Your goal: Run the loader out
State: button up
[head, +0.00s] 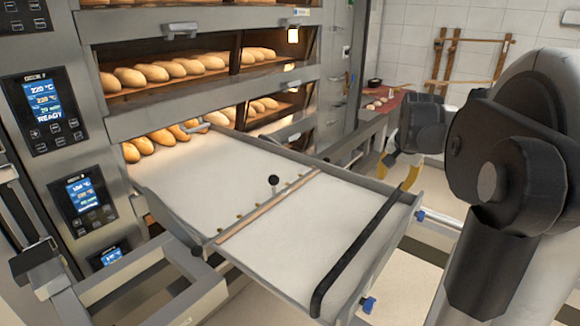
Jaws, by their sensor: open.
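The loader (300,236) is a long, flat frame with a white belt and metal side rails. Its far end meets the mouth of a lit oven deck, and its near end reaches out over the floor. A black handle bar (357,243) runs along the near right end. My gripper (399,170) is open, by the loader's right edge beyond the far end of the handle bar. Its yellow finger is partly hidden by the loader edge, and I cannot tell whether it touches anything.
Loaves (158,141) lie in the deck behind the loader, and more fill the decks above. Control panels (44,110) line the oven's left. A grey metal frame (155,275) stands at the lower left. A side table (372,122) with dough pieces stands at the back right.

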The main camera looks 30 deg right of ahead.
aim_at(394, 197)
jog(key=shift+m, duration=0.3)
jog(key=b+x, duration=0.1)
jog(key=x, duration=0.2)
jog(key=d+b+x, duration=0.1)
jog(key=x, duration=0.3)
jog(key=s+d+b+x, duration=0.1)
jog(key=x, duration=0.3)
jog(key=shift+w+d, duration=0.1)
grip_shut()
